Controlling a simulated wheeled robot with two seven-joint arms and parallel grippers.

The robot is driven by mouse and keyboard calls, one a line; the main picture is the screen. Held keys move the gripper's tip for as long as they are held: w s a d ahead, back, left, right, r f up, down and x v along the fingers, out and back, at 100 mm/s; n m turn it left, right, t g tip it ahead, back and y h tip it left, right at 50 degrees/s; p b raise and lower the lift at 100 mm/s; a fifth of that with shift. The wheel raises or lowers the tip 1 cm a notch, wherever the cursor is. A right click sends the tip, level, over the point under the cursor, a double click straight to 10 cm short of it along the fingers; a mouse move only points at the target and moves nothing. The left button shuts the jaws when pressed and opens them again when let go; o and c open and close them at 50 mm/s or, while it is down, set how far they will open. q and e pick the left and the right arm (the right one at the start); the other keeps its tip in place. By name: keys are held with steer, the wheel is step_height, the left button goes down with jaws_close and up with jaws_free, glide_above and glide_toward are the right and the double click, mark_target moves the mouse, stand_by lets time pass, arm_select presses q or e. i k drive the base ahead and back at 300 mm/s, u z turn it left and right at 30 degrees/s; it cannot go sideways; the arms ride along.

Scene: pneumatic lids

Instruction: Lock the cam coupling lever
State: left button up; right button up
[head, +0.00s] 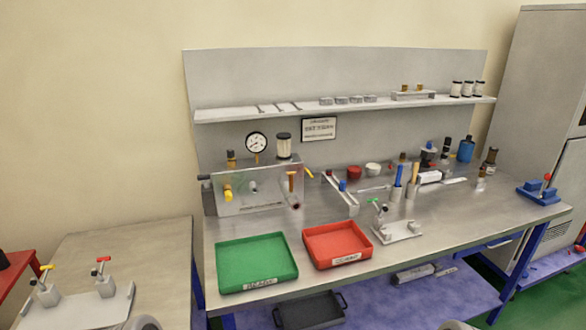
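A grey pneumatic box (262,206) stands at the left of the steel workbench (330,228). On its front are a yellow knob (227,193), a grey round port and an upright orange-brown lever (291,181). A dark, red-ended fitting (295,205) sits below that lever. A small yellow handle (309,173) shows at the box's right end. The parts are too small to tell which is the cam coupling lever, or whether it is locked. Neither of my grippers is in view. Only grey rounded parts, probably of my arms, show at the bottom edge.
A green tray (285,275) and a red tray (368,249) lie at the bench front. A plate with a green-handled valve (398,231) stands right of them. A blue base with a red lever (541,192) is far right. The front right bench top is clear.

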mark_target(291, 174)
steer(key=k, duration=0.5)
steer(key=z, duration=1.7)
steer(key=i, duration=0.85)
steer(key=u, duration=1.75)
